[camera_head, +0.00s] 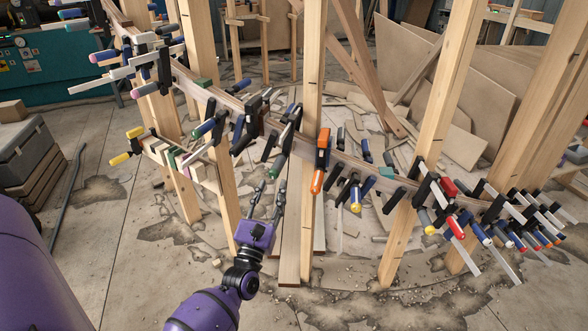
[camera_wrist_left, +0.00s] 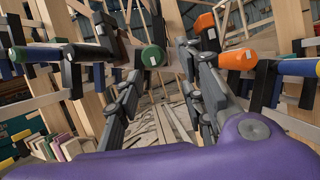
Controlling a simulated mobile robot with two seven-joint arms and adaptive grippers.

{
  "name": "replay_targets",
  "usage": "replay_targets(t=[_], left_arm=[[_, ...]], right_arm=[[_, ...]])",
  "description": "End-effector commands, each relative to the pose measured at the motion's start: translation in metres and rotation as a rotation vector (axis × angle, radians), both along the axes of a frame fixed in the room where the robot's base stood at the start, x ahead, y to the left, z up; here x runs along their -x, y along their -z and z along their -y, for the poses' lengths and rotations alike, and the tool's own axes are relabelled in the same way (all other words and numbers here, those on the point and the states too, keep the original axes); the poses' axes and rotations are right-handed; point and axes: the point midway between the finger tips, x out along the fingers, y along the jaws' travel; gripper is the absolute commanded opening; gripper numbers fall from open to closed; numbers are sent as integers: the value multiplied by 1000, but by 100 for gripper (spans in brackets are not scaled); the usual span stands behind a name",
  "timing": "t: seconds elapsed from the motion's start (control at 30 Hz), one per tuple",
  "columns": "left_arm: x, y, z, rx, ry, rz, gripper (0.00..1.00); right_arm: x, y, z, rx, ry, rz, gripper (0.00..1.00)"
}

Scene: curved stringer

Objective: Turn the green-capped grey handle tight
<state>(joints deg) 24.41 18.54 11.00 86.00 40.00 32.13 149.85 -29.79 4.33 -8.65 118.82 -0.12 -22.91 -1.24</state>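The green-capped grey handle (camera_head: 277,166) hangs from a clamp on the curved wooden stringer, just left of the middle post. Its round green cap (camera_wrist_left: 153,56) faces the left wrist camera, and the grey shaft behind it is mostly hidden there. My left gripper (camera_head: 271,187) is open and empty, with its fingers pointing up just below the cap. In the left wrist view the fingers (camera_wrist_left: 160,78) stand apart, with the cap showing beyond and between them. I cannot tell how close they are to touching it. My right gripper is not in view.
An orange clamp (camera_head: 320,162) sits close to the right of the handle, and a blue-handled clamp (camera_head: 204,128) is to the left. Wooden posts (camera_head: 312,90) stand around the stringer (camera_head: 342,157). Several more clamps crowd it. Loose boards lie on the floor behind.

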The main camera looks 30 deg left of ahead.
Motion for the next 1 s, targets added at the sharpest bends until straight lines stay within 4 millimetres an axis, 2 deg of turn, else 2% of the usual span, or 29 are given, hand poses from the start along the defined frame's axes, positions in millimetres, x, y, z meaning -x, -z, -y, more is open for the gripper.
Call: replay_targets(t=[0.17, 0.63, 1.0], left_arm=[[-2, -4, -2, 87, 34, 38, 36], [-60, -29, -19, 88, 36, 37, 36], [-68, -31, -22, 87, 35, 36, 36]], right_arm=[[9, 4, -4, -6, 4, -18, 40], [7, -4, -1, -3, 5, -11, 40], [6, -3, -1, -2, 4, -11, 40]])
